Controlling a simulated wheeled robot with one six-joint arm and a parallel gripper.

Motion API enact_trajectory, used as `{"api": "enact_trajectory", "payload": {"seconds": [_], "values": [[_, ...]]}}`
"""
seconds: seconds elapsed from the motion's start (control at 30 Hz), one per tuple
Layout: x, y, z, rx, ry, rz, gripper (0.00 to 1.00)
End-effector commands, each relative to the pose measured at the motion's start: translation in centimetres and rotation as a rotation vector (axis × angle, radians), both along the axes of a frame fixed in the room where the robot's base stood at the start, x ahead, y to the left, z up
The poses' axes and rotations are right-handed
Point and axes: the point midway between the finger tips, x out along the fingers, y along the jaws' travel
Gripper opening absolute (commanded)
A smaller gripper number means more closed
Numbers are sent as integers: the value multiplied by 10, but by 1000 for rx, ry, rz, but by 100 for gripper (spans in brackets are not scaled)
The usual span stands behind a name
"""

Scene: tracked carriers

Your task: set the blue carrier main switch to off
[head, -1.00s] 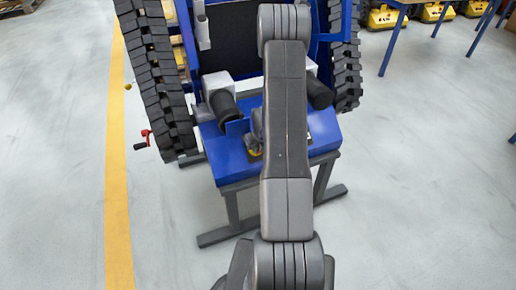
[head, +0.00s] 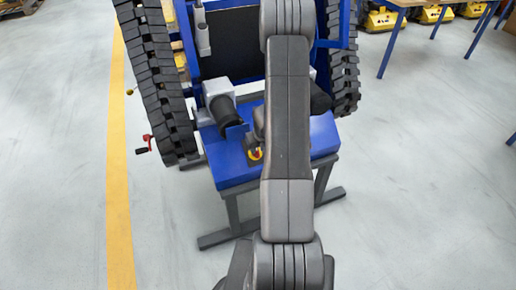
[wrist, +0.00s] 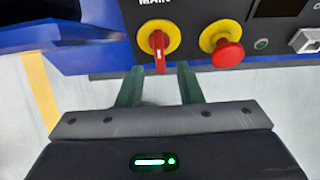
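The main switch (wrist: 158,41) is a red handle on a yellow disc, under a partly cut-off "MAIN" label in the wrist view. Its handle stands upright in the picture, pointing down toward my gripper. My gripper (wrist: 157,78) is open, its two green fingers apart, one on each side of the handle's lower end in the picture. Nothing is between the fingers, and I cannot tell their depth to the panel. The blue carrier (head: 229,172) stands in the head view with black tracks on both sides. My arm hides the gripper there.
A red mushroom button (wrist: 227,52) on a yellow disc sits right of the switch. Further right are a small green indicator (wrist: 261,43) and a pale grey fitting (wrist: 306,40). A red crank handle (head: 145,144) is beside the left track.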

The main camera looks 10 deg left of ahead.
Motion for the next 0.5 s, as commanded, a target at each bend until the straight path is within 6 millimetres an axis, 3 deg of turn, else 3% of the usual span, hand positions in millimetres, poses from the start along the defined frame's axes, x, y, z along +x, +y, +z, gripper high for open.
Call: {"api": "enact_trajectory", "payload": {"seconds": [0.03, 0.2, 0.5], "values": [[-2, -2, 18, 1, -2, -1, 33], [-10, -8, 49, 0, -1, -1, 33], [-20, -14, 82, 0, 0, -2, 33]]}}
